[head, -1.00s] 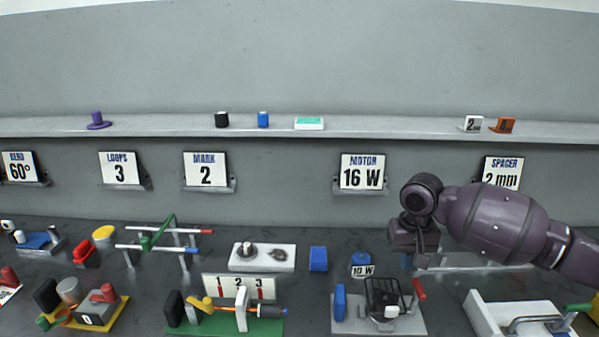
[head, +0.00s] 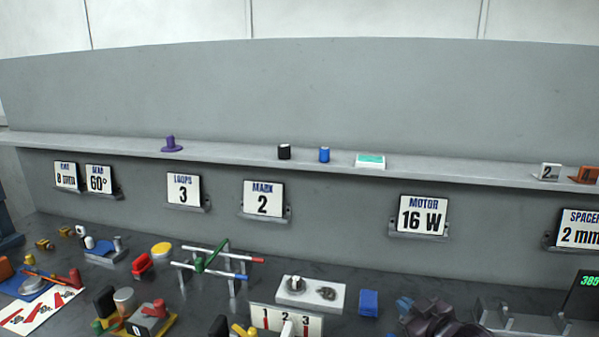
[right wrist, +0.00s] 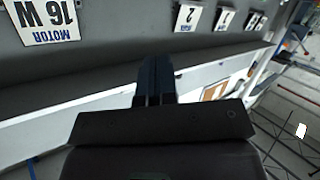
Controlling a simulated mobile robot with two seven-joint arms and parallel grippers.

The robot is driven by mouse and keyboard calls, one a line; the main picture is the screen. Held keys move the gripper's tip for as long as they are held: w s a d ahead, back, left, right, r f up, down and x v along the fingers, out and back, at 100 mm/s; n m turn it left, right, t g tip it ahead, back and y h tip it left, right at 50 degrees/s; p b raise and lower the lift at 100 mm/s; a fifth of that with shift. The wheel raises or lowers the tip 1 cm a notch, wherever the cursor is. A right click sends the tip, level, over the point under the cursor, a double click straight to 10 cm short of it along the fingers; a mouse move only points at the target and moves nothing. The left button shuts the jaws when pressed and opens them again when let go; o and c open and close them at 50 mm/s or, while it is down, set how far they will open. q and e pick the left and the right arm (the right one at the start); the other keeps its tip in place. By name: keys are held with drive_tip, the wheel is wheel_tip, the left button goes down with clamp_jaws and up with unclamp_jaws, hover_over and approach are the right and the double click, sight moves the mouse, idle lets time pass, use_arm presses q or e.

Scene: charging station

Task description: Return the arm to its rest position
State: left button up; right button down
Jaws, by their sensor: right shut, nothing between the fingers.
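My right arm shows only at the bottom edge of the head view, right of centre, as a dark purple wrist (head: 435,318) cut off by the frame. In the right wrist view my right gripper (right wrist: 155,78) has its two dark fingers together with nothing between them. It points toward the grey wall with the sign cards, which look upside down there. No object touches the fingers in that view. My left arm and gripper are not in view.
A blue block (head: 369,302) and a white plate with knobs (head: 312,295) stand left of my right wrist. A dark display (head: 582,296) stands at the right. The motor card (head: 423,216) hangs on the wall under the shelf (head: 300,164). Several fixtures crowd the lower left.

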drive_tip(key=s+d+f+m+g+h, duration=0.1)
drive_tip(key=s+d+f+m+h, duration=0.1)
drive_tip(key=s+f, duration=0.8)
drive_tip(key=s+d+f+m+h+b, duration=0.1)
drive_tip(key=s+d+f+m+h, duration=0.2)
drive_tip(key=s+f, duration=0.8)
drive_tip(key=s+m, duration=0.1)
drive_tip(key=s, duration=0.4)
drive_tip(key=shift+s+f+g, duration=0.15)
drive_tip(key=shift+s+g, duration=0.05)
drive_tip(key=shift+g, duration=0.2)
